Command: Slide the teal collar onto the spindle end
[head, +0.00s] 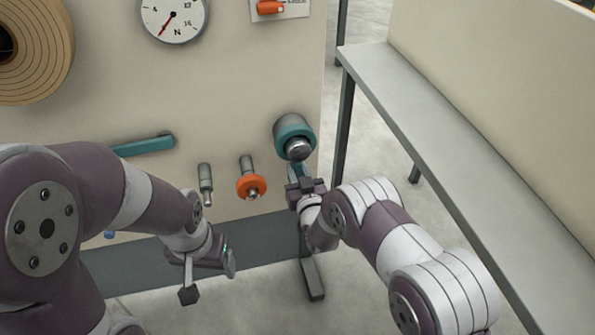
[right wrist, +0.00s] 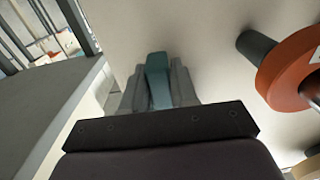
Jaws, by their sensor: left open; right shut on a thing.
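The teal collar (head: 292,136) sits around the thick grey spindle (head: 289,121) at the panel's lower right; a rounded grey end (head: 298,149) shows in its mouth. My right gripper (head: 304,186) is just below it, shut on a narrow teal piece (head: 296,170). This piece also shows between the grey fingers in the right wrist view (right wrist: 158,82). Whether it is joined to the collar I cannot tell; the collar ring is not visible in the right wrist view. My left gripper (head: 208,279) is open and empty, low in front of the panel.
An orange collar (head: 246,187) sits on a peg left of my right gripper; it also shows in the right wrist view (right wrist: 290,72). A bare grey peg (head: 205,178) and a teal bar (head: 143,145) are further left. A grey bench (head: 440,118) stands to the right.

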